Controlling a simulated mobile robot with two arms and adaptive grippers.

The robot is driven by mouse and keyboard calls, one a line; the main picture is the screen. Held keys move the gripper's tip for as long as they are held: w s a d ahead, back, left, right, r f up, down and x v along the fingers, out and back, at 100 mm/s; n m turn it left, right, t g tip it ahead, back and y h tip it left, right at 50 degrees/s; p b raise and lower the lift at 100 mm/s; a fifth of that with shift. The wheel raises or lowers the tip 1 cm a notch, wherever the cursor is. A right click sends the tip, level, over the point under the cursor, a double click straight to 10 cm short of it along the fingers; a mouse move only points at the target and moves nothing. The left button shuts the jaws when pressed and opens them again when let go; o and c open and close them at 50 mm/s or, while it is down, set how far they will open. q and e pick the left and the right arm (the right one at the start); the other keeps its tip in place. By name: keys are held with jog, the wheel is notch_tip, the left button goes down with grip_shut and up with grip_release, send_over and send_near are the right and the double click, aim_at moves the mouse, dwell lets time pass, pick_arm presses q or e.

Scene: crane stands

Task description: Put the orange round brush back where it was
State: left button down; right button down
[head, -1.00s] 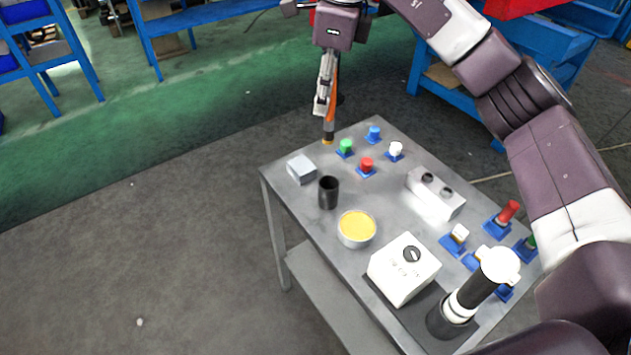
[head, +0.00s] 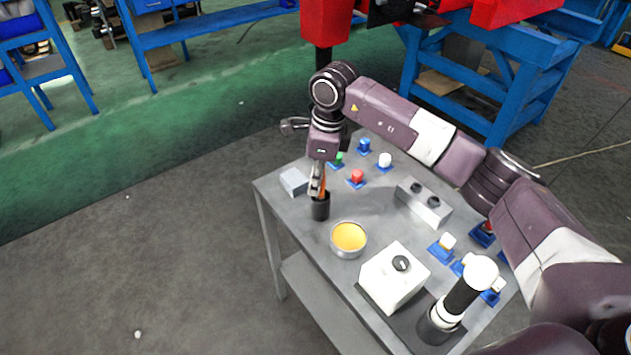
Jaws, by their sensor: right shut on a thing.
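My right gripper (head: 317,190) points down over the back left part of the grey table. It is shut on the orange round brush (head: 323,184), of which only a narrow orange strip shows beside the fingers. The black cup (head: 320,209) stands upright on the table directly below the fingers. The brush's lower end is hidden at the cup's mouth, and I cannot tell how deep inside it is. My left gripper is not in view.
On the table (head: 291,224), a grey block (head: 294,181) is left of the cup and a round tin with yellow content (head: 348,238) is in front. A white box (head: 394,276), a two-hole block (head: 424,205) and several blue-based pieces stand to the right.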

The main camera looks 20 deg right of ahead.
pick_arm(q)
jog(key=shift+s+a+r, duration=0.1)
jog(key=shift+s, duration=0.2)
pick_arm(e)
jog(key=shift+f, duration=0.45)
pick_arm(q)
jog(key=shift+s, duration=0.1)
pick_arm(e)
jog(key=c, duration=1.8)
grip_release()
jog(key=shift+c, duration=0.2)
